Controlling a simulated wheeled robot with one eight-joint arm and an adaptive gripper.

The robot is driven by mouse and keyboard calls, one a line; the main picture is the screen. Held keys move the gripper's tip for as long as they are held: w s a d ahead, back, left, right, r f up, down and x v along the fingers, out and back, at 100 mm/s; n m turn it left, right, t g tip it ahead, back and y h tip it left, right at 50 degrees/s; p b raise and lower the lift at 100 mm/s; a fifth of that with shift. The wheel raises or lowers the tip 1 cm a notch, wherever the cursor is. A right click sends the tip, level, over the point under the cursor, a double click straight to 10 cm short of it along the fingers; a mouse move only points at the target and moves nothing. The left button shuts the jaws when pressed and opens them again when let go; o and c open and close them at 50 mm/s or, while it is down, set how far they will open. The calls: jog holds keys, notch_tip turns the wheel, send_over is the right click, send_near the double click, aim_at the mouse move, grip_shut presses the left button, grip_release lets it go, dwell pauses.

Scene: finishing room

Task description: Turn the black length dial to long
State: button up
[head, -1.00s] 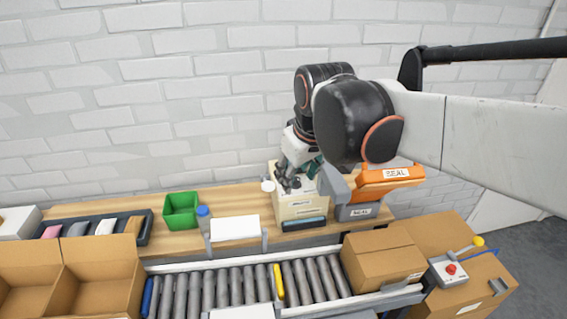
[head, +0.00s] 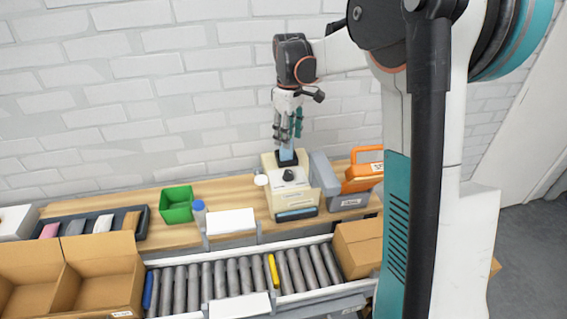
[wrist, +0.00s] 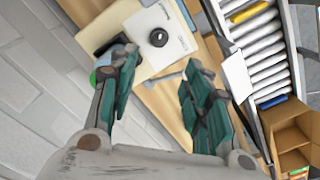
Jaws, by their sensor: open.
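The black length dial (head: 289,176) is a small round knob on the pale top panel of a cream machine (head: 286,203) on the wooden bench. It also shows in the wrist view (wrist: 158,38), beyond the fingertips. I cannot read its setting or any marks for long. My gripper (head: 288,138) is open and empty, pointing down above the back of the machine, apart from the dial. In the wrist view its two green-padded fingers (wrist: 160,64) are spread wide, with the dial ahead of the gap between them.
An orange sealer (head: 362,178) and a grey block stand right of the machine. A white round piece (head: 261,180) is close on its left, then a green bin (head: 177,205). A roller conveyor (head: 220,288) with cardboard boxes runs in front. A brick wall is behind.

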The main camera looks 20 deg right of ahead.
aim_at(288, 172)
notch_tip(288, 172, down, 14)
jog(key=b, duration=0.3)
jog(key=shift+w, duration=0.1)
dwell(0.3)
grip_shut()
